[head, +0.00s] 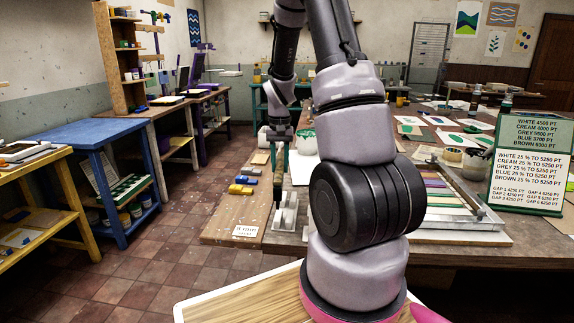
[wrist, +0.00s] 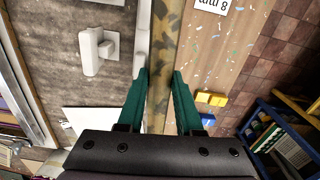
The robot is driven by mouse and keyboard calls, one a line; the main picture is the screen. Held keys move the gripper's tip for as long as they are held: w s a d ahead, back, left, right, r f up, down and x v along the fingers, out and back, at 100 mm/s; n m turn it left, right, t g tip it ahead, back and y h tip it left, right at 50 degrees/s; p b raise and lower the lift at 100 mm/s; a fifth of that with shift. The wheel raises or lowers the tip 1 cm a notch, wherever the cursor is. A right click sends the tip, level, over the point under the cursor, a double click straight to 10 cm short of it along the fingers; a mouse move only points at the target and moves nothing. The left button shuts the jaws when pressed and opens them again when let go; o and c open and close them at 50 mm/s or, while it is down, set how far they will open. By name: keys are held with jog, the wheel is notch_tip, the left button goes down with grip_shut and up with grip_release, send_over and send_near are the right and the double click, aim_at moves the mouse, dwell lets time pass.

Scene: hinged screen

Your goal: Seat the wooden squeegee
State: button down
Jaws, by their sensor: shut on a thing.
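My gripper (head: 280,140) is over the near left part of the big work table. In the wrist view its green fingers (wrist: 159,76) are shut on the wooden squeegee (wrist: 165,40), a long strip with mottled brown and yellow grain. A white fixture (wrist: 92,52) stands left of the squeegee in the wrist view.
Yellow (head: 240,189) and blue (head: 254,171) blocks lie left of the squeegee. A metal-framed screen (head: 480,238) lies to the right, beyond my arm. A green sign board (head: 531,165) stands at the right. A blue side table (head: 88,135) is at the left, across open tiled floor.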

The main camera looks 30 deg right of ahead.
jog(key=shift+s+d+m, duration=0.5)
jog(key=shift+s+d, duration=0.25)
jog(key=shift+s, duration=0.05)
jog(key=shift+f, duration=2.1)
jog(key=shift+f, duration=0.1)
jog(key=shift+f, duration=1.95)
jog(key=c, duration=0.5)
grip_release()
jog(key=shift+r, duration=0.1)
notch_tip(320, 180, up, 11)
